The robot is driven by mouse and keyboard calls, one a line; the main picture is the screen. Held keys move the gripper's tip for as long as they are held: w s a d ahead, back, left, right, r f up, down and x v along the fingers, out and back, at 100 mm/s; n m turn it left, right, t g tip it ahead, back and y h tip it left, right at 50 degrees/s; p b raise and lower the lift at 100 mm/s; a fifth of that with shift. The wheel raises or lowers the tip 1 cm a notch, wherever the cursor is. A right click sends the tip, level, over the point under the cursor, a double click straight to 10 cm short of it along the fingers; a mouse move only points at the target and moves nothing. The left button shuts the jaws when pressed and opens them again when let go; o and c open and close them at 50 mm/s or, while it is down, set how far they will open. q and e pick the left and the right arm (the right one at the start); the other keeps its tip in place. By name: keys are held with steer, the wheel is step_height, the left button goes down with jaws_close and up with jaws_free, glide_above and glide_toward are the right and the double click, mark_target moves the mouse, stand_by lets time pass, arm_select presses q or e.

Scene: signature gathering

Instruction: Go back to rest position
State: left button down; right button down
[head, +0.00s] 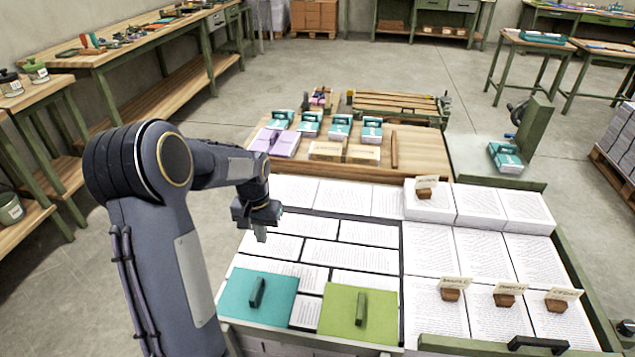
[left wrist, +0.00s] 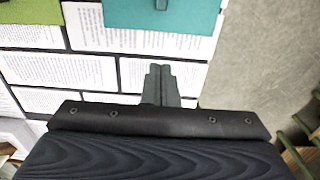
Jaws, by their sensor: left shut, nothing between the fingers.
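My left gripper (head: 260,234) hangs over the left part of the paper table, above the white printed sheets (head: 348,256). Its fingers are shut with nothing between them. In the left wrist view the shut fingers (left wrist: 160,84) point down over the sheets, just beside a teal board (left wrist: 185,14). In the head view the teal board (head: 279,299) and a green board (head: 341,318), each with an upright handle, lie on the near sheets. My right gripper is not in view.
Stacks of paper with wooden label holders (head: 450,294) fill the right side. A wooden board (head: 420,150) with teal and purple bundles stands beyond. A workbench (head: 130,55) runs along the left wall. Bare floor (head: 300,75) lies behind.

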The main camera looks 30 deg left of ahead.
arm_select(q)
steer(key=shift+r, duration=0.1)
steer(key=s+d+r+t+h+p, duration=0.2)
steer(key=s+d+r+t, duration=0.1)
steer(key=s+d+r, duration=0.8)
steer(key=s+d+r+m+t+h, duration=0.1)
steer(key=s+d+r+m+t, duration=0.1)
steer(key=s+d, duration=0.7)
steer(key=shift+s+r+t+h+p, duration=0.15)
steer(key=shift+r+t+h+p, duration=0.2)
steer(key=shift+r, duration=0.3)
